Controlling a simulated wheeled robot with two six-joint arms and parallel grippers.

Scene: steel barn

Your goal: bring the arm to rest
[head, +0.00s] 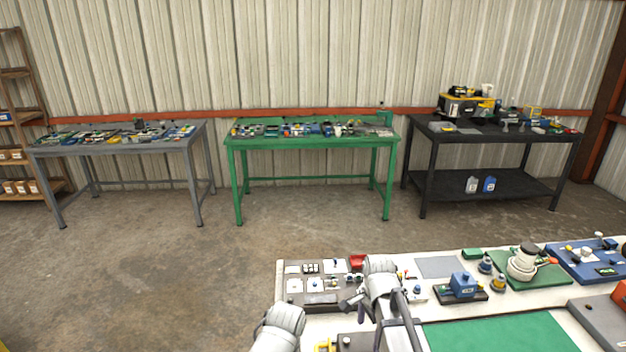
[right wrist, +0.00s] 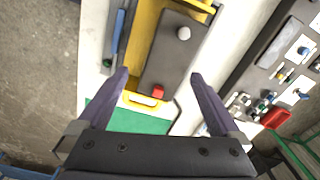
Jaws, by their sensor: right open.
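My right gripper (head: 366,322) is over the near left part of the white bench (head: 412,264) in the head view, small and partly covered by its own arm. In the right wrist view my right gripper (right wrist: 159,75) is open, with two purple fingers wide apart and nothing between the tips. Below it lies a grey box (right wrist: 172,55) with a white knob and a red button, in a yellow holder (right wrist: 145,33). I cannot tell the gripper's exact height above it. My left gripper is not in view.
A dark control panel (head: 313,299) lies beside the right arm. A green mat (head: 500,333) and a blue device (head: 462,285) are to its right. Grey (head: 120,148), green (head: 310,142) and black (head: 490,140) tables stand along the wall. The concrete floor between is clear.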

